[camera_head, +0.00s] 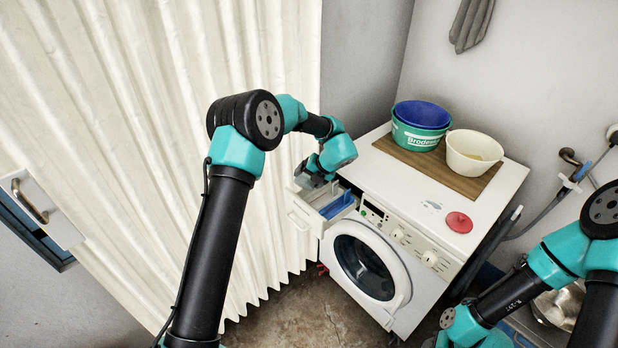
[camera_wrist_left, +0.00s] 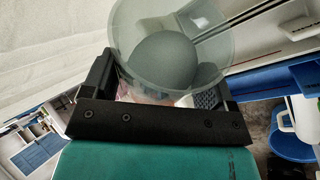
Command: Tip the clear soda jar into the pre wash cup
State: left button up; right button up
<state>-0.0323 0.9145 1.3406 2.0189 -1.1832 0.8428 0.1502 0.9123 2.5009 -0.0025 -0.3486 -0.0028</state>
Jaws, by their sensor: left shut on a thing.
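The clear jar (camera_wrist_left: 165,45) is between the fingers of my left gripper (camera_wrist_left: 160,88) in the left wrist view, with a rounded grey-green shape showing through it. In the head view my left gripper (camera_head: 316,178) is shut over the pulled-out detergent drawer (camera_head: 327,204), and the jar is hard to make out. The drawer has white walls and blue inside (camera_head: 337,205); I cannot tell which compartment is the pre wash cup. Whether anything is pouring does not show. My right gripper is not in view; only its arm shows at lower right.
A red lid (camera_head: 459,222) lies on the white washing machine (camera_head: 478,208). A green tub with a blue one inside (camera_head: 421,120) and a cream bowl (camera_head: 474,150) stand on a brown board (camera_head: 420,164). A pale curtain (camera_head: 110,120) hangs at left.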

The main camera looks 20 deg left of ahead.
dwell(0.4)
pick_arm(q)
jog(key=shift+w+f+m+g, duration=0.1)
jog(key=shift+w+m+g, duration=0.15)
jog(key=shift+g, duration=0.65)
jog(key=shift+w+f+m+g+y, duration=0.15)
jog(key=shift+m+g, duration=0.1)
jog(key=shift+g, duration=0.2)
jog(key=shift+w+r+m+g+y, duration=0.1)
jog(key=shift+m+g+y, duration=0.1)
jog(key=shift+g, duration=0.25)
jog(key=shift+w, duration=0.1)
dwell(0.4)
jog(key=shift+w+d+r+m+g, duration=0.1)
jog(key=shift+w+r+m+g, duration=0.3)
jog(key=shift+g, duration=0.4)
dwell(0.3)
jog(key=shift+w+d+r+m+g+y, duration=0.1)
jog(key=shift+w+r+m+g+y, duration=0.25)
jog(key=shift+g, duration=0.45)
jog(key=shift+a, duration=0.2)
dwell(0.5)
